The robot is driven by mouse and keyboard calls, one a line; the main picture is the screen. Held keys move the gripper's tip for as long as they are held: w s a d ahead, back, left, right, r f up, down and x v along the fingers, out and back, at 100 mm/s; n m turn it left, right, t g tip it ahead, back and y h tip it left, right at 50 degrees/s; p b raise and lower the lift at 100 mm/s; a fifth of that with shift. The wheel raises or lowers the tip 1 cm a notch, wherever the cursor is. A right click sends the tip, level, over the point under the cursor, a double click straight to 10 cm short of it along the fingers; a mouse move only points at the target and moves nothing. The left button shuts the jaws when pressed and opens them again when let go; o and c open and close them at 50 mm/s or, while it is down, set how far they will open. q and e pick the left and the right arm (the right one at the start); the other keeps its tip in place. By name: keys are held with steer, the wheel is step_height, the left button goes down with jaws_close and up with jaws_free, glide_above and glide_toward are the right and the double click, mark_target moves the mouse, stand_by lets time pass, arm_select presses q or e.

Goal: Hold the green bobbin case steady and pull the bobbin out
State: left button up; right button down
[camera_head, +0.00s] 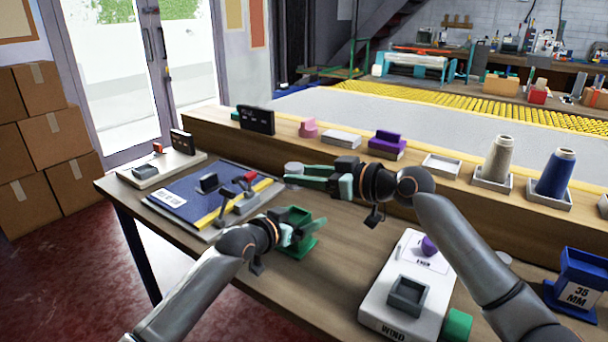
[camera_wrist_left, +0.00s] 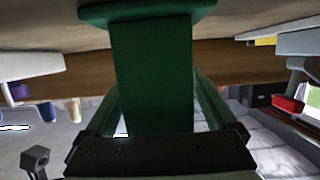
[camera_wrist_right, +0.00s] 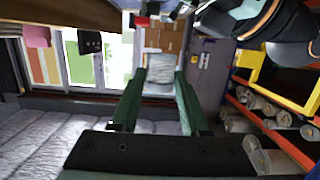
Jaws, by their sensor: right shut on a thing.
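The green bobbin case (camera_head: 301,246) stands upright on the wooden workbench. My left gripper (camera_head: 296,229) is open with its fingers spread wide on either side of the case. In the left wrist view the case (camera_wrist_left: 152,75) fills the space between the fingers and hides where their tips end, so contact is unclear. My right gripper (camera_head: 308,170) is above and behind the case, its fingers pointing left. It is shut on the pale grey bobbin (camera_head: 293,168), which is clear of the case. The bobbin (camera_wrist_right: 159,76) also shows between the fingertips in the right wrist view.
A blue mat (camera_head: 185,200) with small tools lies left of my grippers. A white winder unit (camera_head: 377,308) is at the front right. A raised wooden shelf (camera_head: 350,150) behind holds thread cones, trays and small blocks. Bare bench lies between the case and the winder.

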arm_select(q)
steer(key=shift+o, duration=0.5)
